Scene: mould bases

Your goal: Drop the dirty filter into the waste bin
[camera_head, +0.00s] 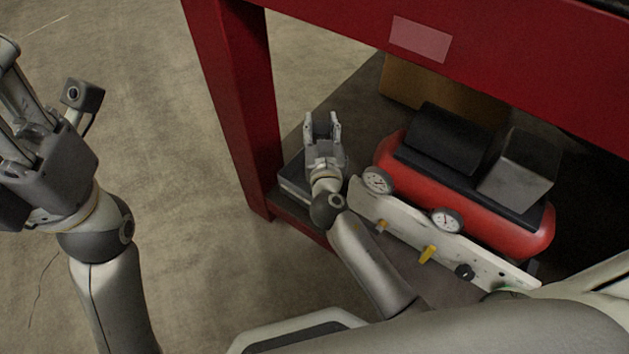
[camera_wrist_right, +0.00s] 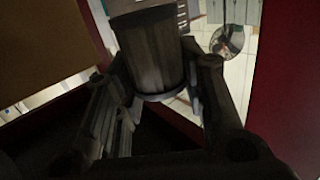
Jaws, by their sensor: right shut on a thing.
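My right gripper (camera_head: 322,120) reaches over the lower shelf of the red bench, left of the red compressor. In the right wrist view its fingers (camera_wrist_right: 160,80) are shut on a dark grey, ribbed cylinder (camera_wrist_right: 155,55), which looks like the dirty filter. I cannot pick out a waste bin in either view.
The red bench's leg (camera_head: 235,100) and top beam (camera_head: 350,22) frame the shelf. A red compressor (camera_head: 535,230) with gauges and a pale panel (camera_head: 400,225) sits right of my right gripper. A brown box (camera_head: 405,82) is behind. Concrete floor (camera_head: 170,200) is clear at left.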

